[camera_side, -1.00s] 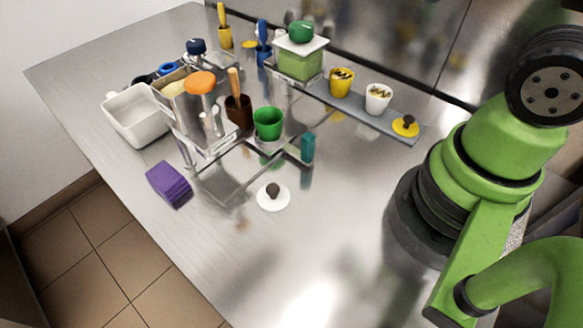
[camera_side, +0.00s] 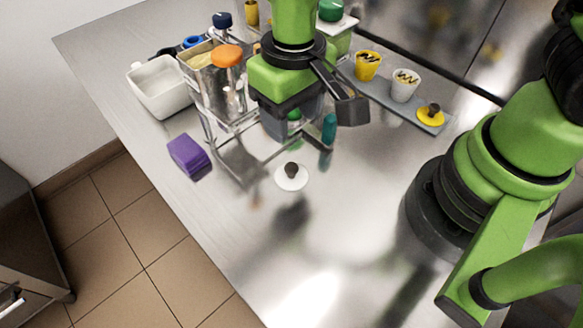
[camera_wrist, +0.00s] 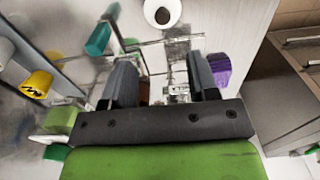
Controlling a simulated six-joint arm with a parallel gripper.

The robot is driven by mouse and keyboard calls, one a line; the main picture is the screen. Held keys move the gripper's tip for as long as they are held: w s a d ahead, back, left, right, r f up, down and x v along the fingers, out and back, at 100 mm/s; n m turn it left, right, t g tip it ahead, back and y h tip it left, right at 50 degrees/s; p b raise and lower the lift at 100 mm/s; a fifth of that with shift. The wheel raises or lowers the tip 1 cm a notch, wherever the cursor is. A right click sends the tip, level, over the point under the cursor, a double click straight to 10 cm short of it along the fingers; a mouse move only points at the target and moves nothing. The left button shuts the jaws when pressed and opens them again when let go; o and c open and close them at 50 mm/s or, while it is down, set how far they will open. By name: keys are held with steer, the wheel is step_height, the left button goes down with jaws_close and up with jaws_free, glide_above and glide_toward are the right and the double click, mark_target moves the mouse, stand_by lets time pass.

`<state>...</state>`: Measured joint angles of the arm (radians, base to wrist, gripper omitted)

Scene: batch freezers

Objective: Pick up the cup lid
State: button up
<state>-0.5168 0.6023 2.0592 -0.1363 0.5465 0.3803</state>
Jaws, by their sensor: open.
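A white lid (camera_side: 291,178) with a dark knob lies flat on the steel table in the side view. It also shows at the top edge of the wrist view (camera_wrist: 153,14), partly cut off. A yellow lid (camera_side: 431,117) with a dark knob lies on the grey strip at the right. My gripper (camera_side: 291,108) points down above the frame around the green cup, behind the white lid in the side view. In the wrist view its two fingers (camera_wrist: 162,76) stand apart with nothing held between them. The green cup is mostly hidden behind my gripper.
A yellow cup (camera_side: 368,65) and a white cup (camera_side: 405,85) stand on the grey strip (camera_side: 385,97). A teal block (camera_side: 329,129) stands close to my gripper. A purple block (camera_side: 188,156) and a white tub (camera_side: 158,88) are at the left. The table in front is clear.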

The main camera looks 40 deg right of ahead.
mark_target(291, 166)
steer(key=f, duration=1)
steer(key=shift+s+a+f, duration=0.15)
steer(key=shift+a, duration=0.1)
steer(key=c, duration=1)
